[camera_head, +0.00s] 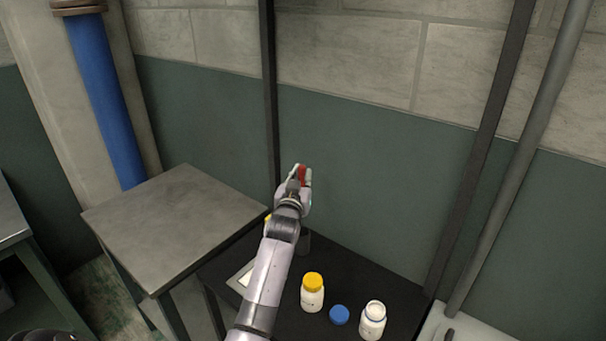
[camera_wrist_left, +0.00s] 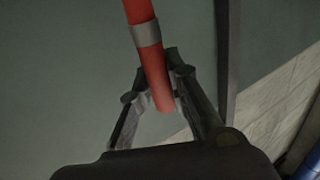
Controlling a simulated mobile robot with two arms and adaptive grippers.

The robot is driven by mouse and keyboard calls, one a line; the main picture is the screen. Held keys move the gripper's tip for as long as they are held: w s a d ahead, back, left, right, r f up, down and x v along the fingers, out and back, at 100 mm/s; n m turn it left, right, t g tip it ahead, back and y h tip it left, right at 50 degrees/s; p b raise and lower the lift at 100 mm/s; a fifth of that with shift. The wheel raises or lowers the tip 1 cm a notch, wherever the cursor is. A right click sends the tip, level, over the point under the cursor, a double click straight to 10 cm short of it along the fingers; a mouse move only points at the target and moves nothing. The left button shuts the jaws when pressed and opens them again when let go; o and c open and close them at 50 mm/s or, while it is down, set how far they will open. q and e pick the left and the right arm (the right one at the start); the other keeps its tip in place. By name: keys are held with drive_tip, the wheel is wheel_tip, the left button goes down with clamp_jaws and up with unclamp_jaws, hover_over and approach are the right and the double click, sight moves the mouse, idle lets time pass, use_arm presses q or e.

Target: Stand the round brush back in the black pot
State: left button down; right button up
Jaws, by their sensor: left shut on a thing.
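My left gripper (camera_head: 300,178) is raised above the black table by the green wall. It is shut on the round brush (camera_head: 303,173), of which a small red part shows in the head view. In the left wrist view the brush (camera_wrist_left: 146,35) has a red handle with a grey band, held slightly tilted between the fingers (camera_wrist_left: 155,85); its bristle end is out of frame. A dark, cup-like pot (camera_head: 304,242) stands on the table below the gripper, partly hidden by my arm.
On the black table (camera_head: 370,275) stand a white bottle with a yellow cap (camera_head: 312,292) and an open white bottle (camera_head: 372,320), with a blue cap (camera_head: 339,315) between them. A bare grey table (camera_head: 175,225) is to the left. A grey pipe (camera_head: 520,160) rises at right.

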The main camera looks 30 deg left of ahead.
use_arm(q)
wheel_tip(320, 180, down, 2)
drive_tip(key=shift+f+b, duration=0.1)
drive_tip(key=shift+b, duration=0.75)
wheel_tip(320, 180, down, 3)
drive_tip(key=shift+r+b, duration=0.15)
drive_tip(key=shift+b, duration=1.05)
drive_tip(key=shift+f, duration=0.3)
drive_tip(key=shift+f+b, duration=1.15)
drive_tip(key=shift+f, duration=0.25)
drive_tip(key=shift+f+b, duration=0.6)
drive_tip(key=shift+f, duration=0.3)
use_arm(e)
wheel_tip(320, 180, down, 8)
drive_tip(key=s, duration=0.1)
drive_tip(key=shift+d, duration=0.25)
use_arm(q)
drive_tip(key=c, duration=1.4)
unclamp_jaws()
drive_tip(key=shift+c, duration=0.2)
